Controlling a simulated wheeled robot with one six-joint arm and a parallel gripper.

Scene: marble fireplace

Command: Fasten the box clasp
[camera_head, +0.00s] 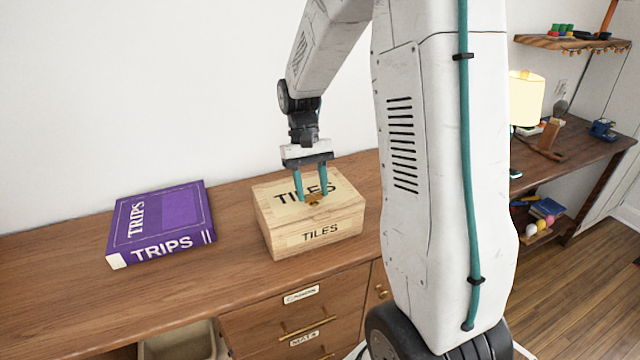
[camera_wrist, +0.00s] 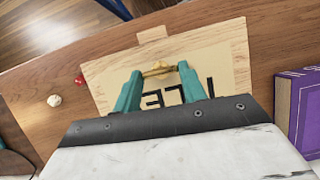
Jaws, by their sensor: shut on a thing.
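A pale wooden box (camera_head: 275,232) marked TILES stands on the brown wooden desk, its lid down. The fingers partly cover the lettering. Whether the clasp is hooked I cannot tell.
Drawers with brass handles (camera_head: 303,328) are below the box. A lamp (camera_head: 526,98) stands at the right. In the wrist view, a small red thing (camera_wrist: 79,80) and a cream thing (camera_wrist: 54,100) show near the box.

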